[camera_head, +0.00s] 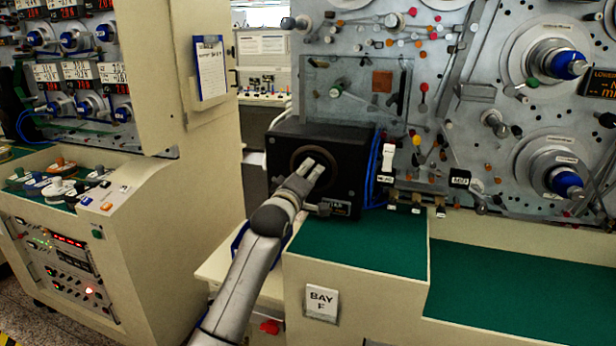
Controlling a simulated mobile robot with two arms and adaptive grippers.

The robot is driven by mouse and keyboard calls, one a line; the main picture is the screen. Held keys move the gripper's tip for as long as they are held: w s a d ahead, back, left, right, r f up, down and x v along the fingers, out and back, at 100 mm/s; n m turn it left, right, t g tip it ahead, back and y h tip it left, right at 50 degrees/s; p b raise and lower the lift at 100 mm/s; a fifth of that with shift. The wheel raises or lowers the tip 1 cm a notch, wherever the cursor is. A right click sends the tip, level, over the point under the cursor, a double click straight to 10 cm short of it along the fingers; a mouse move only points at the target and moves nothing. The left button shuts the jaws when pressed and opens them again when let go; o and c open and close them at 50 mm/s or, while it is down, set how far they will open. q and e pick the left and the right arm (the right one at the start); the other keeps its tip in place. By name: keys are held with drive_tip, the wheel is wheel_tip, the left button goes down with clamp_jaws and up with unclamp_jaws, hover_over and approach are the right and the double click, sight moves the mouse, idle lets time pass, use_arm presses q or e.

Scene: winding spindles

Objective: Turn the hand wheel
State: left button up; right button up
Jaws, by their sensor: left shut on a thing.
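A black box (352,150) stands on the green-topped bench, against the grey machine panel. A round dark hand wheel (333,157) shows on its front face, partly covered by my gripper. My left gripper (314,168) reaches up from the lower left to the front of the box. Its fingers are at the wheel and shut on it; the exact grip point is small and partly hidden. My right gripper is not in view.
The green bench top (370,250) is clear in front of the box. Blue cables (374,170) hang at the box's right side. The panel carries several spindles with blue hubs (567,183). A cream console (140,240) stands at the left.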

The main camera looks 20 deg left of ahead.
use_arm(q)
drive_tip(key=shift+m, duration=0.3)
drive_tip(key=m+p, duration=0.2)
drive_tip(key=m, duration=0.1)
drive_tip(key=shift+m, duration=0.4)
drive_tip(key=m+p, duration=0.2)
drive_tip(key=m, duration=0.3)
drive_tip(key=m+p, duration=0.1)
drive_tip(key=m, duration=0.5)
drive_tip(key=m+p, duration=0.1)
drive_tip(key=m, duration=0.4)
drive_tip(key=shift+f+p, duration=0.1)
drive_tip(key=shift+p, duration=0.25)
drive_tip(key=shift+m, duration=0.3)
drive_tip(key=o, duration=1)
drive_tip(key=shift+o, duration=0.2)
